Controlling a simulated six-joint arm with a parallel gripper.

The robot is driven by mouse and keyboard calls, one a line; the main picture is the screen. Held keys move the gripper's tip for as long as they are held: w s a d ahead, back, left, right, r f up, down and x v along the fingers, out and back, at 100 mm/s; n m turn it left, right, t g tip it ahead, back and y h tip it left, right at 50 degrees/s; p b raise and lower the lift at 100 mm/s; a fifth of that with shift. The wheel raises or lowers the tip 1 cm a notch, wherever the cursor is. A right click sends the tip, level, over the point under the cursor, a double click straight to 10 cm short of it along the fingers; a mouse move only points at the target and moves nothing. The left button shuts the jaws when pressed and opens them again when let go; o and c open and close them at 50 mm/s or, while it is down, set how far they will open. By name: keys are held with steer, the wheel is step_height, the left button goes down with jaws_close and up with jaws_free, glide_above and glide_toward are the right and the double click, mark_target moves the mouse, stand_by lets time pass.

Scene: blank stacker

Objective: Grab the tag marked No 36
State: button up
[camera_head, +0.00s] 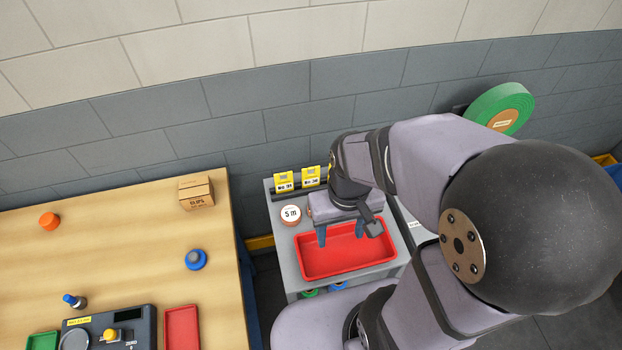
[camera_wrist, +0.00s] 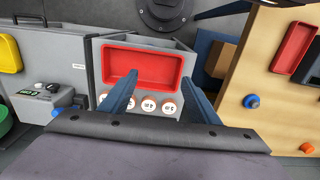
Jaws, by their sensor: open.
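Two yellow tags stand upright side by side at the back of the grey stand in the head view: a left tag (camera_head: 284,182) and a right tag (camera_head: 311,177). Their small print begins with "No", but I cannot read the numbers for certain. My gripper (camera_head: 341,233) is open and empty, pointing down over the red tray, in front of and to the right of the tags. In the wrist view my gripper (camera_wrist: 163,88) has its two blue fingers spread wide. I cannot make out either tag in the wrist view.
A red tray (camera_head: 345,262) fills the stand's front, with a white-topped disc (camera_head: 291,214) beside it. The wrist view shows several such discs near the fingers. The wooden table (camera_head: 120,240) at left holds a carton (camera_head: 196,192). A wall is close behind.

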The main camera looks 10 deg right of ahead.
steer(key=t+b, duration=1.2)
steer(key=b, duration=1.3)
glide_toward(313, 176)
steer(key=r+x, duration=0.1)
steer(key=x, duration=0.3)
steer(key=shift+w+a+f+t+b, duration=0.15)
steer(key=shift+w+a+t+b, duration=0.1)
steer(key=shift+w+t, duration=0.15)
steer(key=shift+w+a+f+t+b, duration=0.15)
steer(key=shift+w+t+b, duration=0.15)
steer(key=shift+w, duration=0.25)
steer(key=shift+w+r+t, duration=0.2)
steer(key=shift+w+t, duration=0.05)
steer(key=shift+t, duration=0.05)
steer(key=shift+p+x, duration=0.8)
steer(key=shift+x, duration=2.85)
steer(key=shift+d, duration=0.1)
